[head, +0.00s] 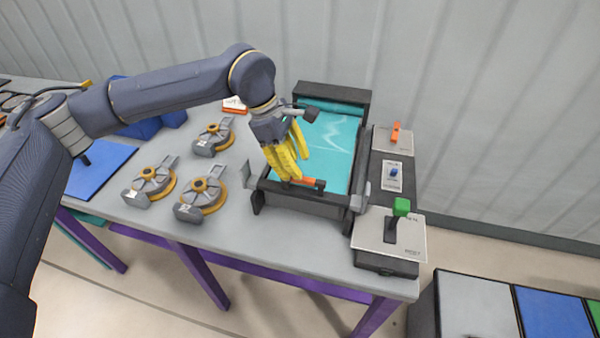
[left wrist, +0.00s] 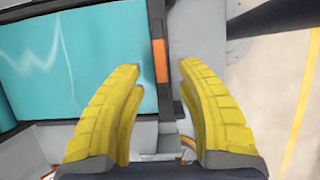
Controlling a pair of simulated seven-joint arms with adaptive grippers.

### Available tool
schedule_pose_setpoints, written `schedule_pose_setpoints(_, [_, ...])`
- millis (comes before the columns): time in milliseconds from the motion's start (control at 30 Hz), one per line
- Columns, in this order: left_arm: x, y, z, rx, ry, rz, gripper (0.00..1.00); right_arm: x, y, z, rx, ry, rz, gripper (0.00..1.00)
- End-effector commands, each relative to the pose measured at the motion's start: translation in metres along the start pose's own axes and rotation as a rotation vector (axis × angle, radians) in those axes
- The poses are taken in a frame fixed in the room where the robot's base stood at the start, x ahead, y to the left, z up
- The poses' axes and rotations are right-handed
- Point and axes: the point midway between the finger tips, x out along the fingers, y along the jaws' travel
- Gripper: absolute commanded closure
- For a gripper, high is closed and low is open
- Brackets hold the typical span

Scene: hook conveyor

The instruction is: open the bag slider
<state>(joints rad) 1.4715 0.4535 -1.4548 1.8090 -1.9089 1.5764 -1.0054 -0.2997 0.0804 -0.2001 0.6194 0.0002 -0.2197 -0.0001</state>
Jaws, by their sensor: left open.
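A teal bag (head: 336,150) lies in a black frame (head: 345,96) on the grey table. An orange slider (head: 308,181) sits on the dark bar at the bag's front edge. In the left wrist view the slider (left wrist: 160,61) shows between my fingertips, beside the teal sheet (left wrist: 75,50). My left gripper (head: 297,169) has yellow fingers, pointing down at the slider, and is open. In the left wrist view its fingers (left wrist: 160,68) are spread on both sides of the slider; I cannot tell whether they touch it. My right gripper is not in view.
Several grey and yellow round devices (head: 202,196) stand left of the frame. To the right are panels with an orange switch (head: 396,133), a blue switch (head: 393,173) and a green-topped lever (head: 400,208). A blue mat (head: 98,168) lies far left. The table's front strip is clear.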

Motion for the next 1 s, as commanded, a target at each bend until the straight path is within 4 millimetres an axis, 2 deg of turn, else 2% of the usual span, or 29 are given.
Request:
schedule_pose_setpoints(33, [-0.011, 0.001, 0.000, 0.000, 0.001, 0.002, 0.64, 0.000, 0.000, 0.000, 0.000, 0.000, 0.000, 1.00])
schedule_pose_setpoints(200, [-0.039, 0.001, 0.000, -0.001, 0.001, 0.002, 0.64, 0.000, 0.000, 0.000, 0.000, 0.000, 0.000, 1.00])
schedule_pose_setpoints(433, [-0.066, 0.000, 0.000, -0.001, 0.001, 0.000, 0.64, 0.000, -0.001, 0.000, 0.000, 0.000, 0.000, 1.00])
schedule_pose_setpoints(633, [-0.077, 0.000, 0.000, 0.000, 0.000, -0.002, 0.64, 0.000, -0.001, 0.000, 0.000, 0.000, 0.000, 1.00])
schedule_pose_setpoints(1000, [-0.078, 0.000, 0.000, 0.000, 0.000, -0.002, 0.64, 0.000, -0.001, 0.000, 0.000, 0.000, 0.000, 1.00])
